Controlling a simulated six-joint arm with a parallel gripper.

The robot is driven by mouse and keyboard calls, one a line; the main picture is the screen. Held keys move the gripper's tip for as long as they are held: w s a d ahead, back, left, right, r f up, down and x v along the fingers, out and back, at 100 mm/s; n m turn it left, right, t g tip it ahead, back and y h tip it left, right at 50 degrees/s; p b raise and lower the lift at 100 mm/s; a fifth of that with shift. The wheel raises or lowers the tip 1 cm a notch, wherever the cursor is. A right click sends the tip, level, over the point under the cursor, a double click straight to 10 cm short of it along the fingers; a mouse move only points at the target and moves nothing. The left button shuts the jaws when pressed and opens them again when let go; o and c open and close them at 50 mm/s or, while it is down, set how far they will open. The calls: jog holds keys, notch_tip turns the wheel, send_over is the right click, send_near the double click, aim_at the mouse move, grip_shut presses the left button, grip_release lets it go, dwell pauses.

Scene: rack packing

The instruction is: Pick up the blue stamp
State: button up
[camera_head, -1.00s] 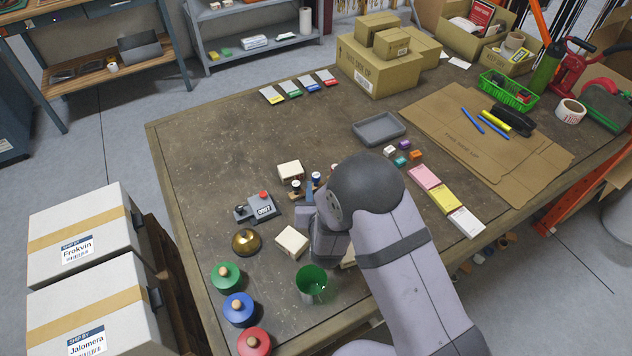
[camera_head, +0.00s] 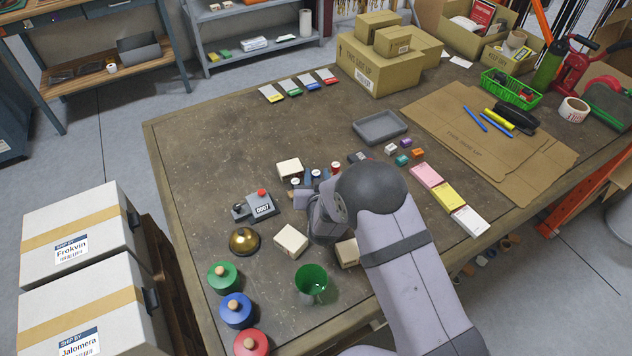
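Several small stamps stand close together near the middle of the table, by a cream box (camera_head: 290,169). Two have pale round tops, and one with a red part (camera_head: 335,167) stands to their right. Dark blue parts show among them, but I cannot tell which belong to the blue stamp and which to my gripper. My wrist is low, just in front of this group, and my arm hides part of it. My gripper's fingertips are not clear, so I cannot tell whether they are open or hold anything. A larger blue round piece with a wooden knob (camera_head: 237,310) stands at the front left.
A numbering device (camera_head: 258,207), a brass bell (camera_head: 244,241), cream boxes (camera_head: 291,241) and a green cup (camera_head: 311,285) stand close to my wrist. Green (camera_head: 223,277) and red (camera_head: 251,343) knobbed pieces flank the blue one. A grey tray (camera_head: 379,127) lies behind.

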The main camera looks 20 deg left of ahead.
aim_at(316, 172)
jog(key=b+x, duration=0.2)
jog(key=x, duration=0.1)
jog(key=shift+w+a+f, duration=0.15)
jog(key=shift+a+f, duration=0.05)
jog(key=shift+f, duration=0.25)
jog(key=shift+w+a+f+b, duration=0.1)
jog(key=shift+w+b, duration=0.1)
jog(key=shift+w, duration=0.15)
jog(key=shift+w+a+f+b, duration=0.1)
jog(key=shift+w+a+b, duration=0.05)
jog(key=shift+w, duration=0.2)
jog(key=shift+r, duration=0.1)
grip_shut()
notch_tip(316, 172, up, 10)
jog(key=b, duration=0.1)
